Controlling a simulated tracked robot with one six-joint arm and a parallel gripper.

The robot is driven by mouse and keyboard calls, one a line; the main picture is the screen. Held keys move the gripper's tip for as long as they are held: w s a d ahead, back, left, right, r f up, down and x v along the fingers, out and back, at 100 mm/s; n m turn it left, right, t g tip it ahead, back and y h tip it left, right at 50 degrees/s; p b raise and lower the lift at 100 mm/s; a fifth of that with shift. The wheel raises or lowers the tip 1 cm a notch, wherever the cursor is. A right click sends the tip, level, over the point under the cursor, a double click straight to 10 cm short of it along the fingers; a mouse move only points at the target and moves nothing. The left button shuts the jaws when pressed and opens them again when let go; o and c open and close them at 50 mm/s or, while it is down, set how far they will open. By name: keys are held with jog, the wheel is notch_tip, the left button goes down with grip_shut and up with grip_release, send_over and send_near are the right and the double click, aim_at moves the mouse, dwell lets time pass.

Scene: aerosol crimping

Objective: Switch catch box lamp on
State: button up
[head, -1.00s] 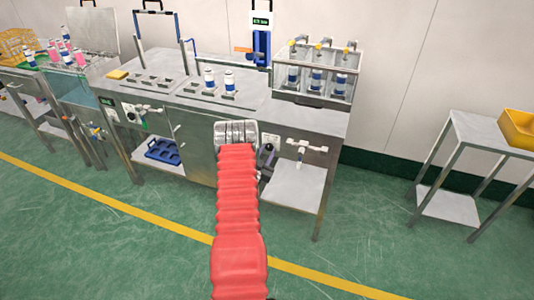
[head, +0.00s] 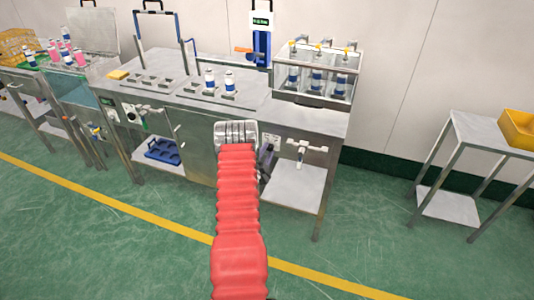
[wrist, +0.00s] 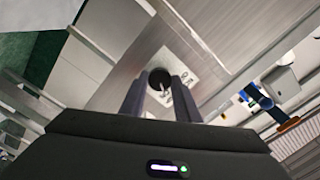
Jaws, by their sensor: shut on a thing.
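A black round knob (wrist: 160,79) sits on a white plate (wrist: 186,88) with dark markings, on the bench's steel front. In the wrist view my gripper (wrist: 159,92) has its two dark fingers on either side of the knob and is shut on it. In the head view the plate (head: 271,141) shows beside my red arm sleeve, and the dark gripper (head: 267,160) is partly hidden by the sleeve. A clear-walled box (head: 318,74) with several blue-and-white cans stands on the bench's right end. I cannot tell whether any lamp is lit.
A white tap-like fitting (head: 302,149) is on the bench front, right of my gripper. Two cans (head: 229,84) stand in the bench top. A blue tray (head: 164,151) lies on the lower shelf. A small side table (head: 480,130) stands at right. The floor in front is clear.

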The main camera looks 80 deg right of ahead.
jog(key=shift+s, duration=0.1)
dwell(0.3)
jog(key=o, duration=1)
jog(key=shift+o, duration=0.2)
jog(key=shift+a, duration=0.1)
jog(key=w+a, duration=0.1)
jog(key=a, duration=1.2)
jog(key=shift+w+a, duration=0.2)
jog(key=shift+a, duration=0.05)
jog(key=shift+f, duration=0.1)
